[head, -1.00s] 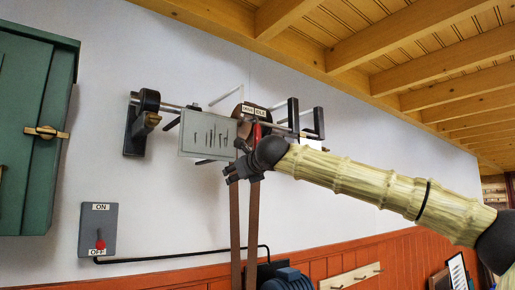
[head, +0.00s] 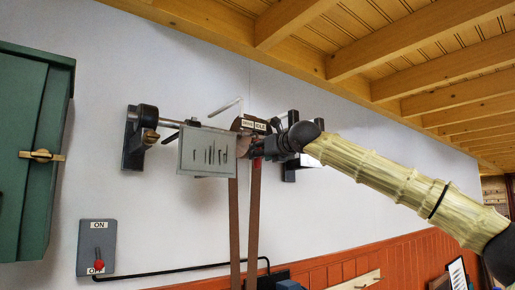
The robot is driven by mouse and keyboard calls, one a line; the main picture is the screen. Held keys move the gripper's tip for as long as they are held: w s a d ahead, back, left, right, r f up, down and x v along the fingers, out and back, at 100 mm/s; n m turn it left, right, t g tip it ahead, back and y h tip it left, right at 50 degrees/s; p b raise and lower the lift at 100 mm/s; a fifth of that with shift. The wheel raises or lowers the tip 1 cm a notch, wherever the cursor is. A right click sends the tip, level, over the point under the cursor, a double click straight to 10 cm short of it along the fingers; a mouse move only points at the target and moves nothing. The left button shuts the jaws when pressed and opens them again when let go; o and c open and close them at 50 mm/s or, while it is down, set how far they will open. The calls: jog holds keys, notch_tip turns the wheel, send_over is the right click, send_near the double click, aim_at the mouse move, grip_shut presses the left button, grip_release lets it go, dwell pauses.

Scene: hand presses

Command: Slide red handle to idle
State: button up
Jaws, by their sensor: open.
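The line shaft assembly is on the white wall, with a sign (head: 254,125) whose right half reads IDLE and whose left half appears to read DRIVE. Only a small bit of the red handle (head: 257,162) shows, just below my gripper. My gripper (head: 257,147) is open, pointing left, just under the sign and at the handle. The fingers and wrist hide most of the handle, and I cannot tell whether they touch it. Two brown belts (head: 235,215) hang below the pulley.
A grey plate (head: 206,152) on the shaft stands just left of my gripper. A black bracket (head: 135,135) holds the shaft's left end. A switch box (head: 97,248) with a red lever and a green cabinet (head: 30,150) are farther left. Wooden ceiling beams (head: 350,45) run above.

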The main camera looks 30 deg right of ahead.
jog(key=shift+w+d+p, duration=0.1)
jog(key=shift+w+p, duration=0.5)
jog(key=shift+w, duration=0.95)
jog(key=shift+c, duration=0.2)
grip_shut()
